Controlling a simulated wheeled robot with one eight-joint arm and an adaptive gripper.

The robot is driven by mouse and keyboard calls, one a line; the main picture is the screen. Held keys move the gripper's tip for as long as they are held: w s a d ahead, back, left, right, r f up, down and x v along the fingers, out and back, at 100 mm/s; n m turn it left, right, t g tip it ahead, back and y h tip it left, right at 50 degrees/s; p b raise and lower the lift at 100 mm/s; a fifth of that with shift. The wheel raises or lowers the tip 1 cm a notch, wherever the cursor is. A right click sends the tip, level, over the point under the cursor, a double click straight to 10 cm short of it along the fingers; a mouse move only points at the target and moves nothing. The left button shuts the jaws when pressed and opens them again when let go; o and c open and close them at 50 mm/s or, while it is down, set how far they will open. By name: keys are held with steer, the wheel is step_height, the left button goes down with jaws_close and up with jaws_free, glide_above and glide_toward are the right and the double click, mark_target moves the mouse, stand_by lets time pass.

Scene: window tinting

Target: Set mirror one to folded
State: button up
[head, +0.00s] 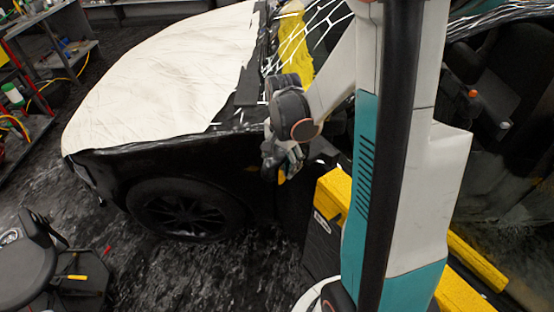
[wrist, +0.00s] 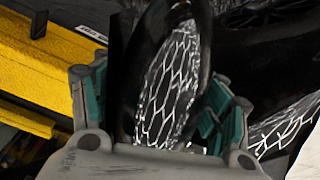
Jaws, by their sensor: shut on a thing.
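The side mirror (wrist: 170,85) has a dark oval housing, and its glass shows a white net-like pattern. In the wrist view it stands between the two teal-padded fingers of my gripper (wrist: 152,105), which is shut on it. In the head view my gripper (head: 283,162) is low beside the black car (head: 110,165), behind the front wheel. There the mirror cannot be made out behind my gripper and arm. I cannot tell from these views whether the mirror is folded or out.
A yellow-topped step or box (head: 335,190) stands close to my gripper; yellow also fills the left of the wrist view (wrist: 45,70). A white cover (head: 160,65) lies over the hood. A wheeled stool (head: 50,265) stands lower left. Dark floor in front of the wheel is clear.

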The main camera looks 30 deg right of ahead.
steer(key=s+d+n, duration=0.1)
steer(key=s+n, duration=0.1)
steer(key=s+d+n+b, duration=0.1)
steer(key=s+d+n, duration=0.1)
steer(key=n, duration=0.1)
steer(key=s+d+n+b, duration=0.1)
steer(key=s+n, duration=0.1)
steer(key=n, duration=0.1)
steer(key=shift+s+d, duration=0.25)
steer(key=shift+s, duration=0.1)
steer(key=shift+s+d+n, duration=0.35)
steer(key=shift+d+n, duration=0.25)
steer(key=shift+n, duration=0.15)
steer(key=shift+s+d+n, duration=0.35)
steer(key=shift+d+n, duration=0.25)
steer(key=shift+n, duration=0.15)
steer(key=o, duration=1.3)
steer(key=shift+d+r, duration=0.1)
step_height(320, 180, up, 7)
steer(key=shift+r, duration=0.1)
